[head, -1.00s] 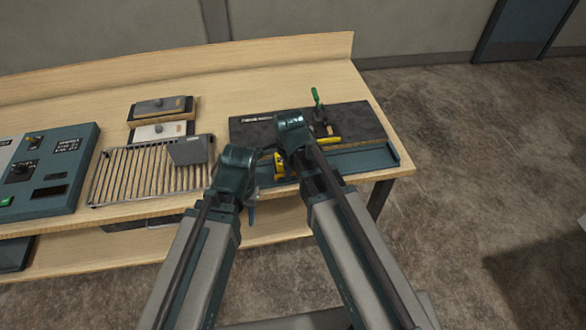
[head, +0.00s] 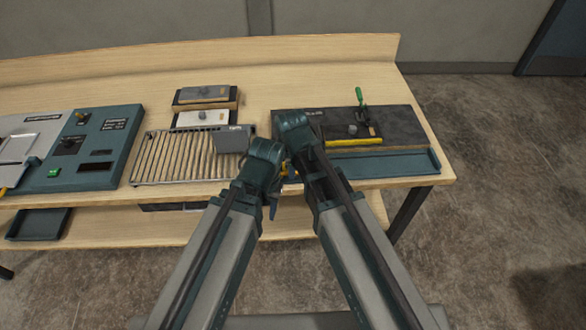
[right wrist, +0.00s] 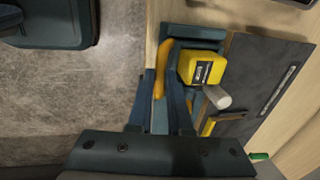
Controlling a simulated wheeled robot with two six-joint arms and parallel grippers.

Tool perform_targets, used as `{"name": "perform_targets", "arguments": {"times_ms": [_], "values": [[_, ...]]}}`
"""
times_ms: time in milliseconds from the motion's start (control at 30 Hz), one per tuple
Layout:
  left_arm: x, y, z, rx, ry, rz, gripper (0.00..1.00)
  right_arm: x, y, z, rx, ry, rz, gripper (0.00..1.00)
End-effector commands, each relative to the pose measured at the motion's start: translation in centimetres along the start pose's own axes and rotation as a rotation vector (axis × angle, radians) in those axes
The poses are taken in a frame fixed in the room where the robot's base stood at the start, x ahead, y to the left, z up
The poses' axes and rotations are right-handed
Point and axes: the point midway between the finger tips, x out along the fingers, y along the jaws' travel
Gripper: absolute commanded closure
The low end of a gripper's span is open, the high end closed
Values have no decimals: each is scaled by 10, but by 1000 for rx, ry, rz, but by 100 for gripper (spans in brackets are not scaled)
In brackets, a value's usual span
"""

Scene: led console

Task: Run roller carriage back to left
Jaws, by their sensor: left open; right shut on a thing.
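The roller carriage (right wrist: 202,68) is a yellow block with a dark label and a pale grey roller (right wrist: 216,97); it sits at the edge of the dark mat (right wrist: 260,85). In the head view it is mostly hidden behind my arms. My right gripper (right wrist: 165,88) is shut on the orange-yellow handle (right wrist: 161,62) beside the block. In the head view the right fingers are largely covered by my own arm. My left gripper (head: 272,203) is open, low in front of the bench edge, holding nothing visible; its fingertips are small and partly hidden.
The teal rail tray (head: 385,163) runs along the mat's front. A green-handled clamp (head: 361,108) and a yellow bar (head: 352,142) are on the mat. A slatted rack (head: 175,157) and control panel (head: 95,150) stand to the left. The tray's right part is clear.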

Motion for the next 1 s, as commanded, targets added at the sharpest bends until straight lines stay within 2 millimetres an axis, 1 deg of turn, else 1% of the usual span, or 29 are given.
{"name": "perform_targets", "arguments": {"times_ms": [33,167,200,333,600,767,867,1000], "values": [[0,0,0,0,0,0,53,0,1,4,-2,-9,2,100],[0,0,0,0,0,0,53,0,1,5,-2,-11,2,100],[0,0,0,0,0,0,53,0,1,5,-3,-11,2,77],[0,0,0,0,0,0,53,0,0,4,-2,-9,1,54],[0,0,0,0,0,0,53,0,0,3,-2,-6,1,53],[-4,0,0,0,0,0,53,-4,0,2,-2,-6,0,53],[-10,-1,1,0,0,0,53,-10,0,2,-1,-5,0,53],[-24,-2,1,1,0,0,53,-24,0,2,-2,-5,0,53]]}}
